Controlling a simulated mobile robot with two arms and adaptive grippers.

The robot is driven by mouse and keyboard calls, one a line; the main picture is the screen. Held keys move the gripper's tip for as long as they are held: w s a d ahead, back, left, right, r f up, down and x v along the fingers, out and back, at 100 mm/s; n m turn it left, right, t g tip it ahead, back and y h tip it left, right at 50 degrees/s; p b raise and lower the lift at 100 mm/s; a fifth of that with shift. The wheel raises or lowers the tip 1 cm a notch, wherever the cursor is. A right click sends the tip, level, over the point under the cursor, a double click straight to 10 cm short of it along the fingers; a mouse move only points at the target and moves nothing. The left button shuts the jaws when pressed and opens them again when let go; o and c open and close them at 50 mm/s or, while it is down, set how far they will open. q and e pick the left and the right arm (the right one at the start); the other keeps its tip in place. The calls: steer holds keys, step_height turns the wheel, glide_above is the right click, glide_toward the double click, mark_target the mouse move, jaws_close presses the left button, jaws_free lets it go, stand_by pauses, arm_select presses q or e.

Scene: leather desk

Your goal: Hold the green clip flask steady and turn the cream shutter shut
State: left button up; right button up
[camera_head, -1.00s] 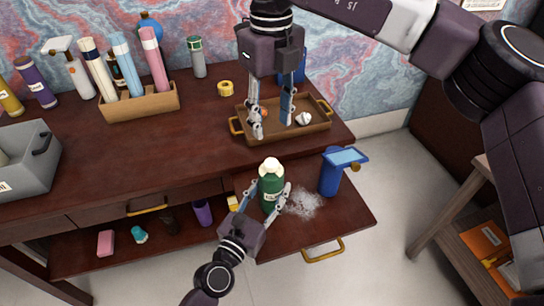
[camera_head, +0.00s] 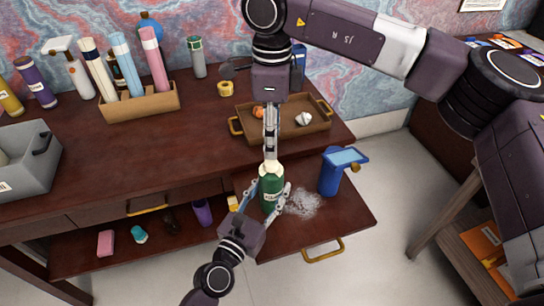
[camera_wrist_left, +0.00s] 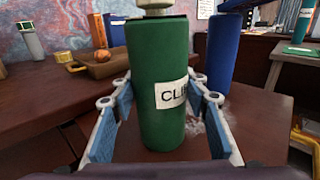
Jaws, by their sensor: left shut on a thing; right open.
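The green clip flask (camera_head: 270,190) stands upright on the pulled-out lower board. It carries a white label. My left gripper (camera_head: 267,204) is shut around its body. In the left wrist view the flask (camera_wrist_left: 158,85) stands between the two blue-padded fingers of that gripper. The cream shutter (camera_head: 272,167) sits on top of the flask, and my right gripper (camera_head: 271,158) comes down from above right at it. Its fingers appear edge-on, and I cannot tell whether they touch the shutter. In the left wrist view only the lower part of the shutter (camera_wrist_left: 156,8) shows at the top edge.
A blue container (camera_head: 329,178) stands close right of the flask, with a white powdery patch (camera_head: 303,203) between. A wooden tray (camera_head: 318,128) holding a white item and an orange item is on the desk behind. A bottle rack (camera_head: 142,103) stands further left.

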mark_target(272, 162)
step_height(272, 162, down, 7)
steer(key=shift+r, duration=0.2)
jaws_close()
stand_by(0.3)
